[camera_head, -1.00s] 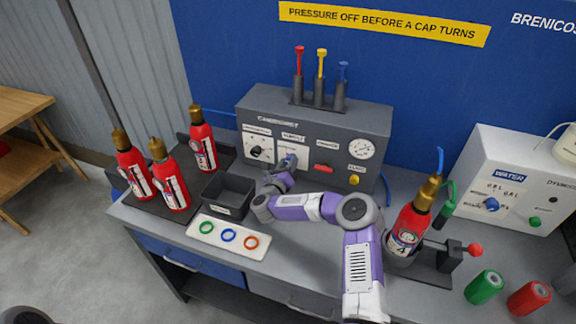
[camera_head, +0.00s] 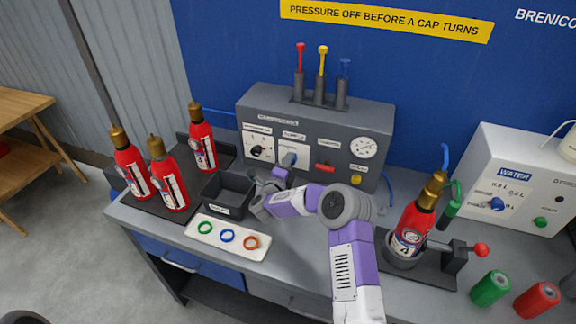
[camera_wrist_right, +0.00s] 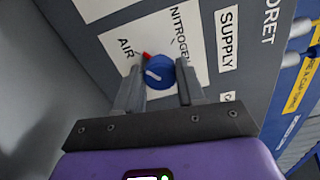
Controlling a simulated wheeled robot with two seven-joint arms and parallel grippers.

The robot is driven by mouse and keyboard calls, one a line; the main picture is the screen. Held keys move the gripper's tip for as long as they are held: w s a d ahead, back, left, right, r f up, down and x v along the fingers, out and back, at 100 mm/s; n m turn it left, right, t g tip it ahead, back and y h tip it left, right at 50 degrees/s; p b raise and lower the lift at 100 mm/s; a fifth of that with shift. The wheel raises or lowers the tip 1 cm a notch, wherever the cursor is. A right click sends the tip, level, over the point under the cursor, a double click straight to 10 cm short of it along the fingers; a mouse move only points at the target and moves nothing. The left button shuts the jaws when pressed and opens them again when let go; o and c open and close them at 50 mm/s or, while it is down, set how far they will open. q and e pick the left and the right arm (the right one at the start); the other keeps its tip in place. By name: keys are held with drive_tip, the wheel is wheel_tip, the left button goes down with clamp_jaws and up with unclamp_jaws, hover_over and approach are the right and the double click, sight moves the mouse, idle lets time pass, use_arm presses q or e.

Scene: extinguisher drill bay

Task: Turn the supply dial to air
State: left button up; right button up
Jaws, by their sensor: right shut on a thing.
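The supply dial (camera_wrist_right: 160,72) is a round blue knob with a white line, on a white plate of the grey panel (camera_head: 320,125). In the wrist view it sits between the two fingers of my right gripper (camera_wrist_right: 160,90), which is shut on it. The AIR label (camera_wrist_right: 126,48) is left of the dial and the NITROGEN label (camera_wrist_right: 181,32) is above right. A small red mark (camera_wrist_right: 147,56) shows at the dial's upper left edge, toward AIR. My left gripper is not in view.
A black bin (camera_head: 228,192) and a white tray (camera_head: 228,233) with coloured rings lie left of my right arm. Red extinguishers (camera_head: 172,180) stand at left. Another extinguisher (camera_head: 414,222) stands in a holder at right. A red button (camera_head: 325,168) and a gauge (camera_head: 363,148) are right of the dial.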

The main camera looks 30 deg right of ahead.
drive_tip(key=shift+f+n, duration=0.1)
drive_tip(key=shift+n, duration=0.9)
drive_tip(key=o, duration=1)
drive_tip(key=shift+o, duration=0.2)
drive_tip(key=v, duration=0.7)
drive_tip(key=shift+s+a, duration=0.2)
drive_tip(key=shift+a, duration=0.05)
